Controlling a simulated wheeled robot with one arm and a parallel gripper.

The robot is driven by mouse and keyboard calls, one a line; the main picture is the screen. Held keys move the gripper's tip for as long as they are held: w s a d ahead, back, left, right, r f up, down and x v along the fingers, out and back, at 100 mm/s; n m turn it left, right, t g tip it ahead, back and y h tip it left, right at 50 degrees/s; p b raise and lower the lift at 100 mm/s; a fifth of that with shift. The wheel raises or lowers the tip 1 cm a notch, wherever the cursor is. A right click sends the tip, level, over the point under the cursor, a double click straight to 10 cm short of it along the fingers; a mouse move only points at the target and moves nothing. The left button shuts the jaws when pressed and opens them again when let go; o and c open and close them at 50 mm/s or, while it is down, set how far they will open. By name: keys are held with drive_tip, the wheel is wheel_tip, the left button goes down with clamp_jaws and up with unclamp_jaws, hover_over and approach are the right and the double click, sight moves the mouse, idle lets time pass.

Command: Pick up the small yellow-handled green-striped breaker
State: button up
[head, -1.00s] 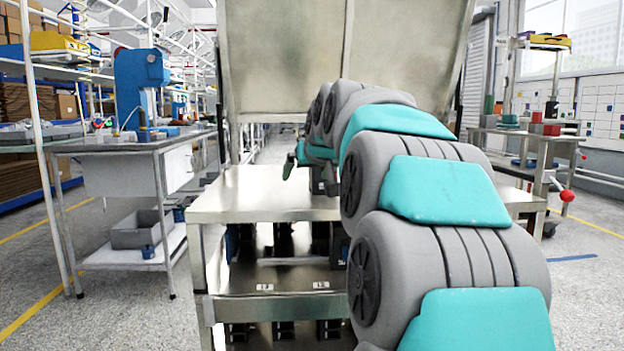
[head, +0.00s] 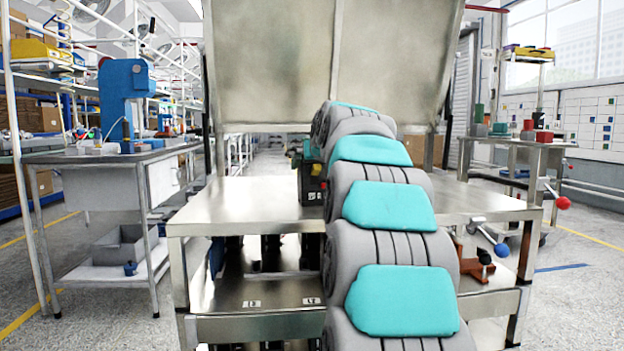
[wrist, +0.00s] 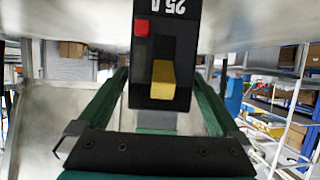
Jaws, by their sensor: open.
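A black breaker with a yellow handle (wrist: 163,79), a red button and an upside-down "25" label fills the upper middle of the wrist view. A green stripe on it cannot be made out clearly. My gripper (wrist: 160,85) is open, with one green finger on each side of the breaker; I cannot tell whether they touch it. In the head view a dark block, apparently this breaker (head: 312,190), stands on the steel table top (head: 245,200) beside my arm, which hides part of it. The gripper is mostly hidden there.
A tall metal panel (head: 270,60) rises behind the table. A lower shelf (head: 230,290) holds dark blocks and numbered labels. A brown-orange object (head: 480,265) is at lower right. The table's left part is clear. Workbenches stand left (head: 110,158) and right (head: 520,138).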

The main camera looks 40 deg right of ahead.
drive_tip(key=shift+x, duration=0.8)
drive_tip(key=shift+a+r, duration=0.1)
drive_tip(key=shift+c, duration=0.2)
clamp_jaws()
